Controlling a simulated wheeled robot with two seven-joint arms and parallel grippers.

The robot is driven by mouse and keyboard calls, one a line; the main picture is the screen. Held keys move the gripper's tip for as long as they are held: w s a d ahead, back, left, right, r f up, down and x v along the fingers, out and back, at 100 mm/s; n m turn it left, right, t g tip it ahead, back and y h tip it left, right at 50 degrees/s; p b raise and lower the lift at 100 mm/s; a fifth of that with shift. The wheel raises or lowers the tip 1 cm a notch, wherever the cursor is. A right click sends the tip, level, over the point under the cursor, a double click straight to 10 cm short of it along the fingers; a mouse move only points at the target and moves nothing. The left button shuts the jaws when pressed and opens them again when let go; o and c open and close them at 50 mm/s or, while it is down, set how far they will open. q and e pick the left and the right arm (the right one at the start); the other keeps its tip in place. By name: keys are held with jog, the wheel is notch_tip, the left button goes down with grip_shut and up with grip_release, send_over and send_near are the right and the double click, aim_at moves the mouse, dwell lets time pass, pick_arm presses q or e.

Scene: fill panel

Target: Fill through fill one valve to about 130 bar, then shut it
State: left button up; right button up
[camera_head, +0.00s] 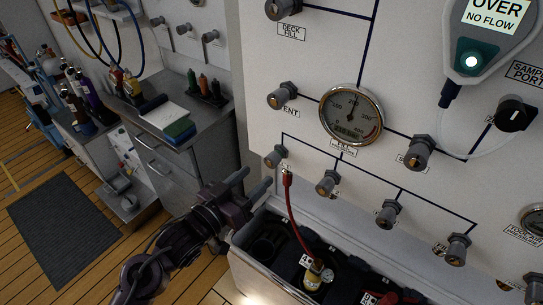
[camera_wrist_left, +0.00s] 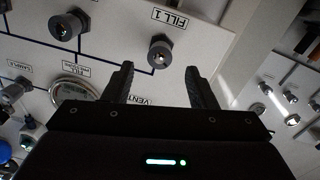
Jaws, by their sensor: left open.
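The fill one valve (camera_head: 275,156) is a grey knob on the white panel in the head view. My left gripper (camera_head: 257,181) is open and empty, just below and left of the valve in the head view. Its fingers (camera_wrist_left: 160,70) look apart from the knob. The round fill gauge (camera_head: 351,114) is up and right of the valve; its exact reading is too small to tell. My right gripper is out of view.
Similar knobs, such as the second fill valve (camera_head: 327,183) and vent valve (camera_head: 282,97), stick out nearby. A red hose (camera_head: 294,215) hangs below fill one to a cylinder valve (camera_head: 316,275) in a bin. A grey bench (camera_head: 180,145) stands left.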

aim_at(269, 164)
pick_arm(q)
jog(key=p+x, duration=0.1)
jog(key=x, duration=0.5)
jog(key=shift+s, duration=0.1)
jog(key=shift+a, duration=0.1)
jog(key=c, duration=1)
jog(key=shift+m, duration=0.4)
jog(key=m, duration=0.4)
jog(key=shift+m, duration=0.3)
jog(key=m+b, duration=0.1)
jog(key=m, duration=0.4)
jog(key=shift+m+y, duration=0.3)
